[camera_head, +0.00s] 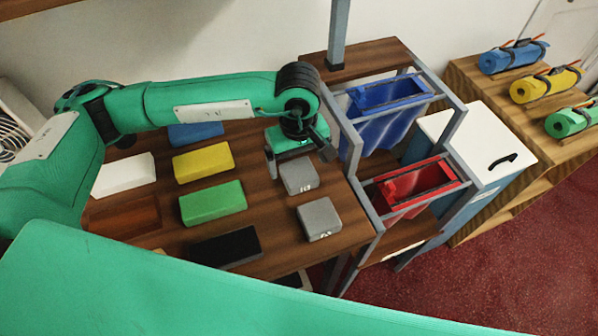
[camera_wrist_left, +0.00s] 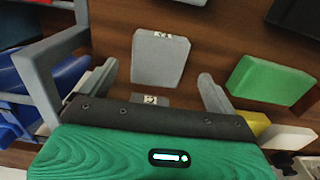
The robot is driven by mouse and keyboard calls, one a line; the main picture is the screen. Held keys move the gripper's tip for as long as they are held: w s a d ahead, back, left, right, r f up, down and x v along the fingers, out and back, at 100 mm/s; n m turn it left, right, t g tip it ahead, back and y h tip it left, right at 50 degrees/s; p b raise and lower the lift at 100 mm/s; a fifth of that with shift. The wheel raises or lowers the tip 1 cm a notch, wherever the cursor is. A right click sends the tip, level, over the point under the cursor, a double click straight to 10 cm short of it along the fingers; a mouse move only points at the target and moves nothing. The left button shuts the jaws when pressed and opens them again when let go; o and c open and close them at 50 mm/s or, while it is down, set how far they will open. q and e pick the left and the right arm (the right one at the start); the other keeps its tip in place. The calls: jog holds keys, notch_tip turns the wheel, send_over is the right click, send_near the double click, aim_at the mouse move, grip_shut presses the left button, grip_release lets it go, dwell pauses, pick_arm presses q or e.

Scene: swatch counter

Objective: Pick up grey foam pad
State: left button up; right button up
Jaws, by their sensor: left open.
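Two grey pads with small pale labels lie on the wooden counter: a farther one (camera_head: 299,177) and a nearer one (camera_head: 319,219). My left gripper (camera_head: 298,162) is open above the farther grey pad, its fingers toward either side of it; contact cannot be told. In the left wrist view, the nearer pad (camera_wrist_left: 160,60) shows whole beyond the open fingers. Only a labelled edge of the farther pad (camera_wrist_left: 150,100) shows there, between the fingers; the gripper body hides the rest. My right gripper is not in view.
Yellow (camera_head: 203,162), green (camera_head: 212,203), black (camera_head: 226,248), white (camera_head: 124,175) and blue (camera_head: 195,134) blocks lie left of the grey pads. A metal frame with blue (camera_head: 380,125) and red (camera_head: 408,192) bins stands close on the right.

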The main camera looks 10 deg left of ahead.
aim_at(299, 172)
pick_arm(q)
notch_tip(299, 172, down, 4)
jog(key=shift+w+r+p, duration=0.1)
jog(key=shift+w+p, duration=0.05)
jog(key=shift+p, duration=0.45)
jog(key=shift+f, duration=0.5)
jog(key=c, duration=1)
jog(key=shift+c, duration=0.2)
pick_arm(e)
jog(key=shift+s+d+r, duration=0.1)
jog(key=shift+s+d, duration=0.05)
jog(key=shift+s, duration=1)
pick_arm(q)
jog(key=shift+r, duration=0.15)
